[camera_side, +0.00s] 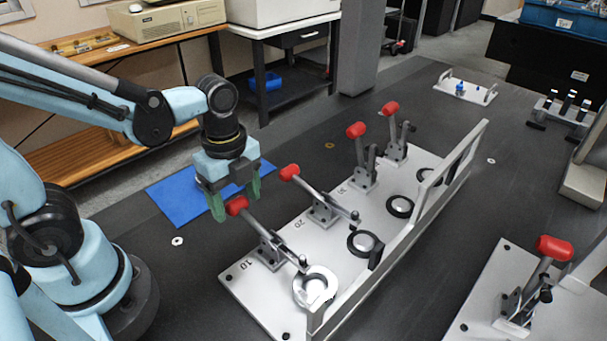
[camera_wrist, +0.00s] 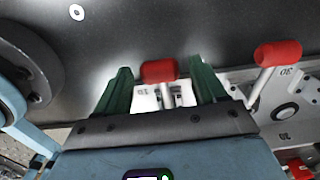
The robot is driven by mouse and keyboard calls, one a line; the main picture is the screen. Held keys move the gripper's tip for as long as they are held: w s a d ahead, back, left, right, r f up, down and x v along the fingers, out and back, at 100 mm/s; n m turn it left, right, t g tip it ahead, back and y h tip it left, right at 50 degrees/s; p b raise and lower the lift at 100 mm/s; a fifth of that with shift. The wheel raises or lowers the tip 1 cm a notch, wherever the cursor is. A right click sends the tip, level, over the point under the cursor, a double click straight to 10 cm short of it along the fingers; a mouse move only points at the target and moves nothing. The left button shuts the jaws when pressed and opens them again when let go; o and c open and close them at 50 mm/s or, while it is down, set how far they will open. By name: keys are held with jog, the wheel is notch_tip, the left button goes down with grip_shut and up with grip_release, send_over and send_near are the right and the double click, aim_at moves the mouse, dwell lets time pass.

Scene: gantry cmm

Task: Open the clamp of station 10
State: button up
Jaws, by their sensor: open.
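The station 10 clamp (camera_side: 268,245) is at the near left end of the pale fixture plate (camera_side: 240,290). Its red handle (camera_side: 237,205) leans low toward my arm, and its bar reaches over a metal ring part (camera_side: 316,287). My gripper (camera_side: 235,202) points down at this handle with its green fingers apart. In the wrist view the red handle (camera_wrist: 159,71) lies between the two open fingers (camera_wrist: 160,88), with a gap visible on each side. Part of the handle's shaft shows below it; the body blocks the rest of the clamp there.
The station 20 clamp handle (camera_side: 289,172) also leans low close by, and shows right of my gripper in the wrist view (camera_wrist: 278,53). Two clamps with red handles (camera_side: 356,130) (camera_side: 390,108) stand upright farther along. A raised rail (camera_side: 400,235) runs along the plate's right side.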

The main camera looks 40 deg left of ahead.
aim_at(238, 203)
jog(key=shift+c, duration=0.4)
grip_shut()
jog(key=shift+d+r, duration=0.1)
jog(key=shift+r, duration=0.05)
jog(key=d+r+y, duration=0.1)
jog(key=y, duration=0.1)
jog(key=d+r+y, duration=0.1)
jog(key=y, duration=0.1)
jog(key=shift+r, duration=0.3)
jog(key=shift+d+r+y, duration=0.45)
jog(key=shift+d+y, duration=0.15)
jog(key=shift+y, duration=0.35)
jog(key=shift+d+r+y, duration=0.45)
jog(key=shift+d+y, duration=0.1)
jog(key=shift+y, duration=0.4)
